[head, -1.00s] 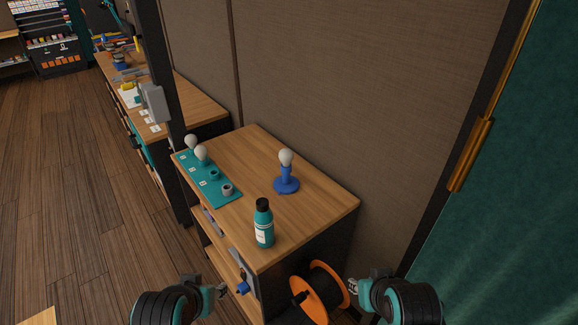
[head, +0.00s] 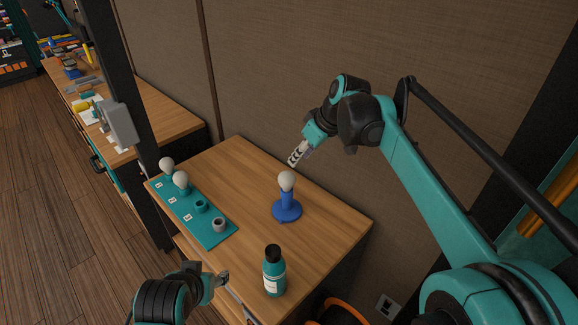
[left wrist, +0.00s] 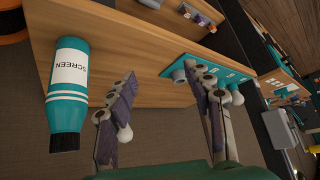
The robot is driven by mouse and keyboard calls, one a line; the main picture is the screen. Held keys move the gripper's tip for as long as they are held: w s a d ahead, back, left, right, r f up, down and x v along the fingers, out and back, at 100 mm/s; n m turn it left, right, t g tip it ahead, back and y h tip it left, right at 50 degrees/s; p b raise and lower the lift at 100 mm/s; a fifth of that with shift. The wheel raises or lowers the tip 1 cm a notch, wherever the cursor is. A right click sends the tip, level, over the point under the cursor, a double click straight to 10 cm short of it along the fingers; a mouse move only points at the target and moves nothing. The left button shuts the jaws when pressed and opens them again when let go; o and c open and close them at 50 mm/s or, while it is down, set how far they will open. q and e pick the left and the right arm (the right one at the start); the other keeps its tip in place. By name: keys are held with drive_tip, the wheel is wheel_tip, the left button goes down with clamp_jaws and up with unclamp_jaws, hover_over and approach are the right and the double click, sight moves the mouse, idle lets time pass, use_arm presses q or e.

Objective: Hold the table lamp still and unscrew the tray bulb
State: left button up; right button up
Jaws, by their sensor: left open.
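The blue table lamp (head: 287,212) stands upright on the wooden table with a white bulb (head: 287,180) on top. In the left wrist view one finger mostly hides the lamp; a white bulb (left wrist: 125,134) shows beside it. The teal tray (head: 212,238) lies along the left edge with two white bulbs, a far one (head: 167,163) and a nearer one (head: 181,178), plus a teal socket and a grey ring without bulbs. My right gripper (head: 297,153) hangs above and behind the lamp, apart from it; its jaw gap is unclear. My left gripper (head: 223,279) is open and empty at the table's front edge.
A teal bottle with a black cap (head: 274,270) stands near the front corner, right of my left gripper; it also shows in the left wrist view (left wrist: 68,95). A dark post (head: 140,140) rises beyond the tray. The table between tray and lamp is clear.

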use_arm(q)
drive_tip(key=w+a+r+m+t+y, duration=0.35)
drive_tip(key=w+a+r, duration=0.2)
drive_tip(key=w, duration=0.35)
drive_tip(key=w+r+m+t, duration=0.5)
drive_tip(key=w+r+m, duration=0.4)
drive_tip(key=w+r, duration=0.15)
drive_tip(key=m+g+h, duration=0.3)
drive_tip(key=m+h, duration=1.1)
drive_tip(key=m, duration=1.4)
hover_over(286, 203)
drive_tip(key=s+a, duration=0.1)
drive_tip(key=a, duration=0.6)
wheel_tip(286, 203, down, 11)
drive_tip(key=f+m+g, duration=0.1)
drive_tip(key=f+m, duration=0.1)
drive_tip(key=f, duration=0.1)
drive_tip(key=s+d+f+m+g, duration=0.1)
drive_tip(key=f+m+g, duration=0.1)
drive_tip(key=f, duration=0.2)
drive_tip(key=f+m+g, duration=0.2)
drive_tip(key=f, duration=0.2)
drive_tip(key=shift+s+d+f+h, duration=0.15)
drive_tip(key=shift+s+d+h, duration=0.1)
drive_tip(key=shift+d, duration=0.05)
drive_tip(key=x, duration=0.7)
drive_tip(key=shift+w+d, duration=0.1)
drive_tip(key=shift+d, duration=0.05)
